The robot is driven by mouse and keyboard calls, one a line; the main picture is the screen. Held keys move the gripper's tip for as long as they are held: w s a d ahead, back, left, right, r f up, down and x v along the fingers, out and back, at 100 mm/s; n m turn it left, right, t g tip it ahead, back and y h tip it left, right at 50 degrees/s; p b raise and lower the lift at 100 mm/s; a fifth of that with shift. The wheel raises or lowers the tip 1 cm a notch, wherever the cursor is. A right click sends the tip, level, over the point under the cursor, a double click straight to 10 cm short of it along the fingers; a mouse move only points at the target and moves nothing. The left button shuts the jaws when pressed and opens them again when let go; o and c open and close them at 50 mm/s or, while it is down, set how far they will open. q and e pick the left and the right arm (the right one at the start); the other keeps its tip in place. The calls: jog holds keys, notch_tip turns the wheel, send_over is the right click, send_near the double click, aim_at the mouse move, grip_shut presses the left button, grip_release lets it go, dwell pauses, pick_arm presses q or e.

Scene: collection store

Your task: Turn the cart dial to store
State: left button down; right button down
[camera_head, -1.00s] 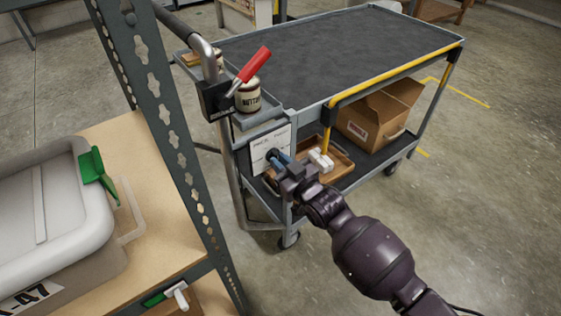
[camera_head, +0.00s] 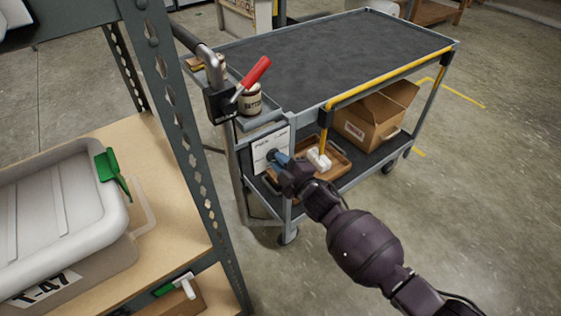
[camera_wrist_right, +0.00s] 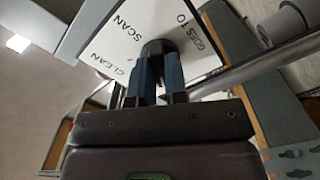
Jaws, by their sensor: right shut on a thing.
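The cart (camera_head: 325,50) stands beyond the shelf. A white dial plate (camera_head: 259,150) hangs on its near end. The round black dial (camera_wrist_right: 157,48) sits on this plate, which in the right wrist view bears the words CLEAN, SCAN and GOES TO; I see no word "store", and the dial's pointer is hidden. My right gripper (camera_head: 281,159) reaches the plate from the right. Its two blue fingers, clear in the right wrist view (camera_wrist_right: 158,75), are shut on the dial, one on each side. My left gripper does not show.
A red-handled lever (camera_head: 254,74) and a jar (camera_head: 251,100) are at the cart's near corner. A wooden tray (camera_head: 340,163) and a cardboard box (camera_head: 375,115) are on its lower deck. A shelf post (camera_head: 168,95) and grey tub (camera_head: 65,210) stand at left.

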jog(key=shift+n, duration=2.9)
jog(key=c, duration=1.1)
grip_release()
jog(key=shift+c, duration=0.2)
jog(key=shift+s+d, duration=0.1)
jog(key=p+v, duration=0.2)
jog(key=v, duration=0.8)
jog(key=shift+s+d, duration=0.2)
jog(key=shift+s, duration=0.05)
